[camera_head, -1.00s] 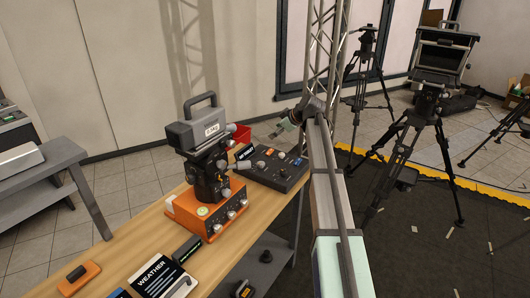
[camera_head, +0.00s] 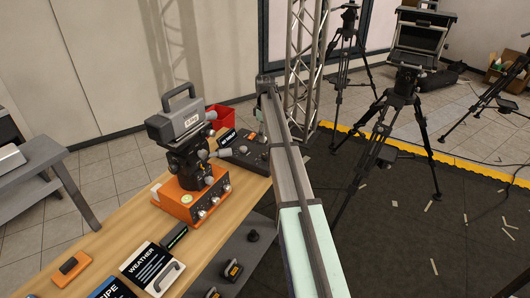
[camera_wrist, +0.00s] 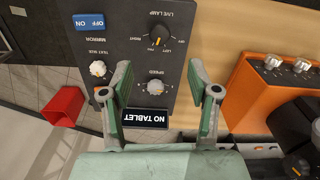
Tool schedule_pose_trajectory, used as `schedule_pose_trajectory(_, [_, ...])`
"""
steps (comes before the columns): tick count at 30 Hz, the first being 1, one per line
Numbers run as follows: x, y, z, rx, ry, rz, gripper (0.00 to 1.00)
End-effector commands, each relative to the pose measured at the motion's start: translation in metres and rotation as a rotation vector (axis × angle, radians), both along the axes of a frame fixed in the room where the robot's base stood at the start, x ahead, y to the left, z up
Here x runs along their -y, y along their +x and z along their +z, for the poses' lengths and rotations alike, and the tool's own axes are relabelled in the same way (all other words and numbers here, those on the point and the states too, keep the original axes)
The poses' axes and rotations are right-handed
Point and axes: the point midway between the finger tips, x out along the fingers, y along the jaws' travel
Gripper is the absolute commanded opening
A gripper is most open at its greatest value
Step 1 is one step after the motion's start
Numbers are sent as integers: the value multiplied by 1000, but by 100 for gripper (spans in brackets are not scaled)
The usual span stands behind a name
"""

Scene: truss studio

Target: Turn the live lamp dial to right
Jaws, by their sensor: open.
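The black control panel (camera_wrist: 150,20) fills the upper middle of the wrist view, its lettering upside down. Its live lamp dial (camera_wrist: 158,40) is a black knob with an orange pointer; the pointer is directed roughly down in the picture, and I cannot tell which label it marks. My gripper (camera_wrist: 159,70) is open and empty, its two green-grey fingers over the panel around the white speed knob (camera_wrist: 155,87). The dial lies just beyond the fingertips, with no visible contact. In the head view, the panel (camera_head: 246,152) is partly hidden by my arm.
An orange unit with knobs (camera_wrist: 254,85) stands beside the panel. In the head view, a camera on a mount (camera_head: 180,122) rises above it. A black "No tablet" sign (camera_wrist: 147,117) is near the fingers. A red bin (camera_wrist: 66,105) is beyond the table edge.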

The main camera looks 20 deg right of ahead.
Motion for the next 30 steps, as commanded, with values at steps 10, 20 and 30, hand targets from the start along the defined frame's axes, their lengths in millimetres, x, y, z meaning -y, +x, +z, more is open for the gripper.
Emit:
schedule_pose_trajectory(10, [0, -1, -66, -1, 1, 1, 61])
schedule_pose_trajectory(20, [0, 0, -102, 1, 1, 1, 61])
schedule_pose_trajectory(30, [0, 0, -106, 1, 1, 1, 61])
